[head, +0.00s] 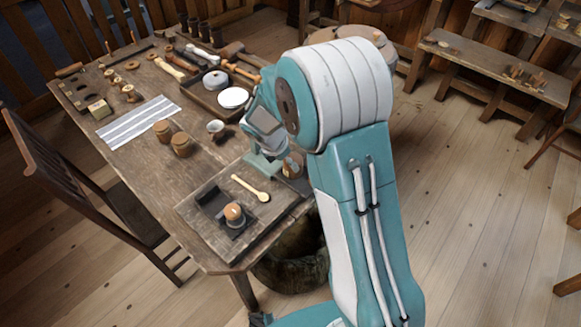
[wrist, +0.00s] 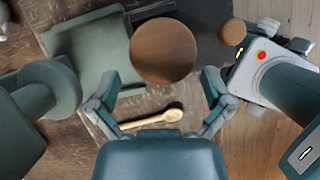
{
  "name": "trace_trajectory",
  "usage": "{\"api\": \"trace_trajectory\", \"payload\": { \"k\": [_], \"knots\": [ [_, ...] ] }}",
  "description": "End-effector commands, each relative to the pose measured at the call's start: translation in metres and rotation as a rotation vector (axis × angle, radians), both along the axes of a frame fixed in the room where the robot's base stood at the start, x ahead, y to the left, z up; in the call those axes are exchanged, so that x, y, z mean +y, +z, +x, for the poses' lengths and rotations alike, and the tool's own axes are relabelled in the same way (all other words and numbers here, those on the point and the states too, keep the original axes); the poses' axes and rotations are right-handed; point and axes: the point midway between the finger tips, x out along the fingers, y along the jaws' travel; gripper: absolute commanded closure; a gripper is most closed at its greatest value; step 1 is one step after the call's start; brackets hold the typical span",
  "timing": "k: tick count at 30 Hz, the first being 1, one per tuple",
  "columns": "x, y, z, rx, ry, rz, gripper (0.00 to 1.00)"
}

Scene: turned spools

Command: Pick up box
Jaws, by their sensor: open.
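A round brown wooden top (wrist: 164,50), probably the box seen from above, lies just ahead of and between my open fingers in the wrist view. In the head view a round brown wooden container (head: 294,164) stands by my gripper (head: 266,160), partly hidden by my arm. It seems to be the same thing, but I cannot be sure. My gripper also shows in the wrist view (wrist: 157,98), with its fingers spread and nothing between the tips. Another small round container with an orange-brown top (head: 234,212) stands on the dark slab at the table's front.
A wooden spoon (head: 251,189) lies on a board near the table's front corner, below my fingers. Two brown jars (head: 182,145), a small white cup (head: 216,127), a striped cloth (head: 138,120) and a tray (head: 207,99) stand further back. A chair (head: 75,190) is at left.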

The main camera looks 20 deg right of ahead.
Motion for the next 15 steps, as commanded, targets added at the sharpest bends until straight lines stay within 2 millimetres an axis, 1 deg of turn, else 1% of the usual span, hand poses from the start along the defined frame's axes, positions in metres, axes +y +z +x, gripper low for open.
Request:
{"api": "trace_trajectory", "payload": {
  "k": [1,3,7,10,15],
  "knots": [
    [-0.004,-0.009,0.0,0.005,-0.002,0.0,0.0],
    [-0.007,-0.02,0.001,0.006,-0.001,-0.001,0.0],
    [-0.009,-0.036,0.003,0.003,-0.001,-0.005,0.0],
    [-0.01,-0.04,0.005,0.001,0.0,-0.006,0.0],
    [-0.01,-0.04,0.005,0.0,0.001,-0.004,0.0]
  ]
}}
